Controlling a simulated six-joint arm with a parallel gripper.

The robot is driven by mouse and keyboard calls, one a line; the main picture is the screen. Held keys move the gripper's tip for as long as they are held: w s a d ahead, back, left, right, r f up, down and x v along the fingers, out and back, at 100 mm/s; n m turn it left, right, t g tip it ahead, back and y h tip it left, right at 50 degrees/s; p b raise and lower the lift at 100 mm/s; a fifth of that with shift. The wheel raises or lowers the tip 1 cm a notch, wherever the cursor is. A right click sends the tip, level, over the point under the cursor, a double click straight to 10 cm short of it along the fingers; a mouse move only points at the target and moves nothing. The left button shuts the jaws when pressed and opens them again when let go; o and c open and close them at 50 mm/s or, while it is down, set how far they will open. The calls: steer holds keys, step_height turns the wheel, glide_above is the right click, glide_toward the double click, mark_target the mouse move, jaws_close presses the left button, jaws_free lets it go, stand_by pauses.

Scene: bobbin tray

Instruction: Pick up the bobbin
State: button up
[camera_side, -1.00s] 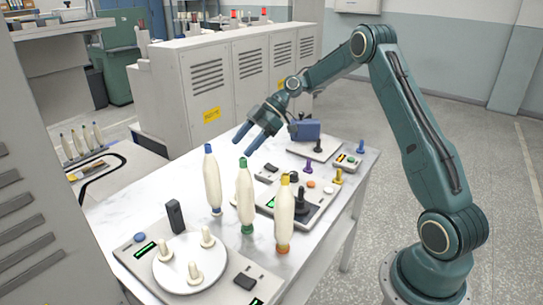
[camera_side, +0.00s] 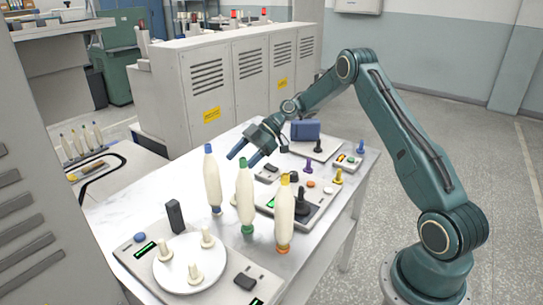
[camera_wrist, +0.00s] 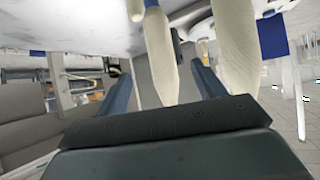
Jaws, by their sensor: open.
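Three cream bobbins stand upright on the white table in the side view. One has a blue tip (camera_side: 213,182), one a green tip (camera_side: 245,200) and one a yellow tip with an orange base (camera_side: 285,217). My gripper (camera_side: 244,160) is open and empty, its blue fingers pointing left and slightly down. In the side view it appears just above and behind the green-tipped bobbin, near upper-bobbin height. In the wrist view one pale bobbin (camera_wrist: 162,60) shows between the fingers, ahead of them, and another (camera_wrist: 235,45) lies to the right. Their tips are hidden there.
A turntable unit with pegs (camera_side: 187,278) stands at the front left. A control box with a black joystick (camera_side: 303,208) is right of the bobbins. A blue block (camera_side: 305,130) stands behind. Bare table (camera_side: 160,190) lies left of the bobbins.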

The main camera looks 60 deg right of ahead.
mark_target(217, 183)
steer(key=shift+x, duration=2.35)
steer(key=shift+f, duration=0.1)
steer(key=shift+x, duration=2.5)
steer(key=shift+c, duration=0.2)
steer(key=c, duration=1.1)
